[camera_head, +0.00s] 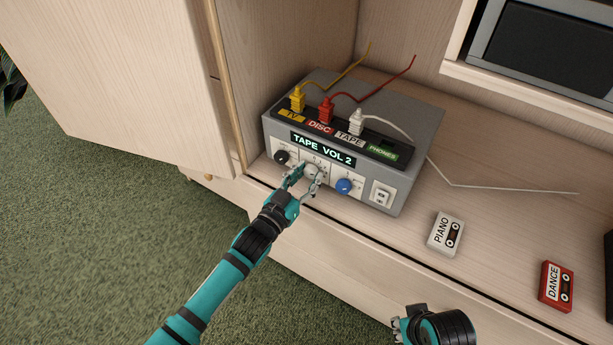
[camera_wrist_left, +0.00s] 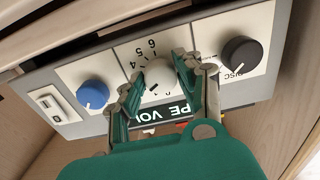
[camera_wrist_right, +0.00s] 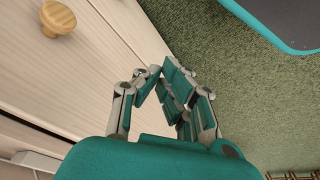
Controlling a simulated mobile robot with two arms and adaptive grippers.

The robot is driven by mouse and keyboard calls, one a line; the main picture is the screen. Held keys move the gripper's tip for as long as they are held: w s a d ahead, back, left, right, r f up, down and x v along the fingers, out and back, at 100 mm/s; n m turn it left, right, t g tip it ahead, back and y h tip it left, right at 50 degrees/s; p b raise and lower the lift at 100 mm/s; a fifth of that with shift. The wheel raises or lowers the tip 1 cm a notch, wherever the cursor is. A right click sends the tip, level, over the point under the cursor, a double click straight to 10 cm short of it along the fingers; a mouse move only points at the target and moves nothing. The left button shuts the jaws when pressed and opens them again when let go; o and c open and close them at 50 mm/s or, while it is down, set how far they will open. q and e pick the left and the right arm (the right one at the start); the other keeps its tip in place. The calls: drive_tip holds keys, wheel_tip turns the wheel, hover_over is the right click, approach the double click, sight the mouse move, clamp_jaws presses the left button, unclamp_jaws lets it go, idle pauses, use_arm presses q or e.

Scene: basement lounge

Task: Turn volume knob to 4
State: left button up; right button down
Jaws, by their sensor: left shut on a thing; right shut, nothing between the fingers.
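The grey audio box (camera_head: 420,130) stands on the cabinet shelf, and its display (camera_head: 322,150) reads "TAPE VOL 2". Three knobs sit on its front: a black one (camera_head: 282,157) at left, a white one (camera_head: 313,171) in the middle and a blue one (camera_head: 344,186) at right. My left gripper (camera_head: 304,178) is shut on the white knob. In the left wrist view its fingers (camera_wrist_left: 160,84) lie on both sides of the white knob (camera_wrist_left: 159,74), with a number scale around it. My right gripper (camera_wrist_right: 160,84) is shut and empty, low before the cabinet front.
Yellow, red and white plugs (camera_head: 356,121) stand on the box, with cables running back. A white PIANO cassette (camera_head: 445,234) and a red DANCE cassette (camera_head: 556,286) lie on the shelf at right. An open door (camera_head: 110,75) stands at left.

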use_arm(q)
drive_tip(key=shift+c, duration=1.1)
drive_tip(key=shift+m, duration=0.3)
use_arm(e)
drive_tip(key=shift+f, duration=0.1)
use_arm(q)
drive_tip(key=m+p, duration=0.1)
drive_tip(key=m, duration=0.2)
drive_tip(key=shift+m+p, duration=0.3)
drive_tip(key=shift+m, duration=0.9)
drive_tip(key=m, duration=0.3)
drive_tip(key=shift+p, duration=0.3)
drive_tip(key=shift+a+m, duration=0.1)
drive_tip(key=shift+m, duration=1.2)
use_arm(e)
wheel_tip(320, 180, down, 8)
drive_tip(key=shift+r, duration=0.2)
drive_tip(key=shift+s+a, duration=0.1)
